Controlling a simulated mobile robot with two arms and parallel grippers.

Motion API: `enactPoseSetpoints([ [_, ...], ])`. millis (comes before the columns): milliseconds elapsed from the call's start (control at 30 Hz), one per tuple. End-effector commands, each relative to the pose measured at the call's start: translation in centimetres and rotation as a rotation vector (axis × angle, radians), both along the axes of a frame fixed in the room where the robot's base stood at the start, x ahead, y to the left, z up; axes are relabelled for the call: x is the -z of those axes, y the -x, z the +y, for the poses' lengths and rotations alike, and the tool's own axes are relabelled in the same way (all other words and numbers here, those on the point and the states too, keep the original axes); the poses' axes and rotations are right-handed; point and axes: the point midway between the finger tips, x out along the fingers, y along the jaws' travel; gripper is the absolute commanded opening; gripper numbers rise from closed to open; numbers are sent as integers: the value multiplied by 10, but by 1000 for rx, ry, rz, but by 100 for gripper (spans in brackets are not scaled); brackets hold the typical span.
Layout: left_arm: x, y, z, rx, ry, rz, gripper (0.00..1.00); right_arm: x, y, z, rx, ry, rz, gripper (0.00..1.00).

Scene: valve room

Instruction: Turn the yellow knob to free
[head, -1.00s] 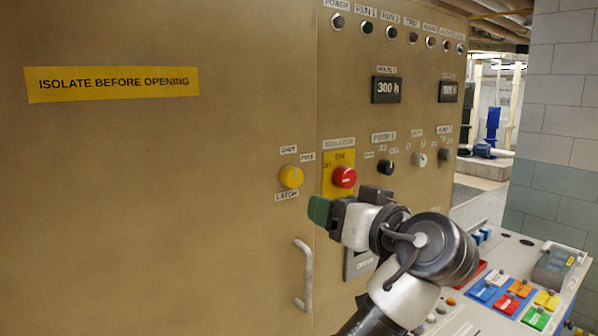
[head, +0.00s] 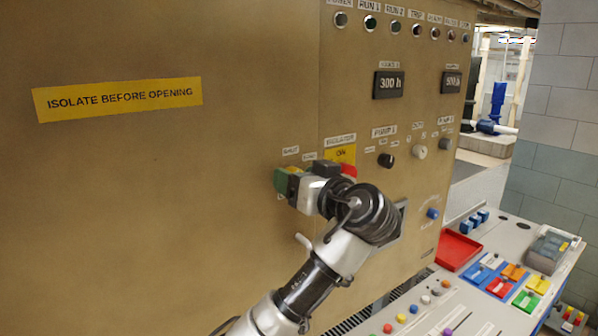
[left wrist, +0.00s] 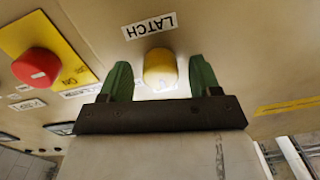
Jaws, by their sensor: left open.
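The yellow knob (left wrist: 160,68) is on the tan cabinet door, beside an upside-down LATCH label (left wrist: 150,25) in the left wrist view. My left gripper (left wrist: 161,78) is open, with one green finger on each side of the knob. A small gap shows between the knob and each finger. The knob's exact pointing direction cannot be told. My right gripper is not in view.
A door handle (head: 304,241) is below. Black and grey selectors are farther right. A sloping desk with a red tray (head: 458,250) and coloured switches extends at lower right.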

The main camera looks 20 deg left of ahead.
Motion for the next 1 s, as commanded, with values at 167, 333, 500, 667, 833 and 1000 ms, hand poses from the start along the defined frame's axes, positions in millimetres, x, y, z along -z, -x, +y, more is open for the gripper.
enactPoseSetpoints([
  [167, 1, 0, 0, 0, 0, 0, 63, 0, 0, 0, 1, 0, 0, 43],
  [333, 1, 0, 0, 0, 0, 0, 43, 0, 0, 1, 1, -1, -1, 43],
  [500, 1, 0, 0, 0, 0, 0, 17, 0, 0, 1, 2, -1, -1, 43],
  [667, 1, 0, 0, 0, -2, 3, 14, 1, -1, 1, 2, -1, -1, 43],
  [833, 1, 0, 0, 0, -23, 30, 14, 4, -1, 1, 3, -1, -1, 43],
  [1000, 2, 0, 0, 1, -77, 97, 14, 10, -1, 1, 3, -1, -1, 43],
])
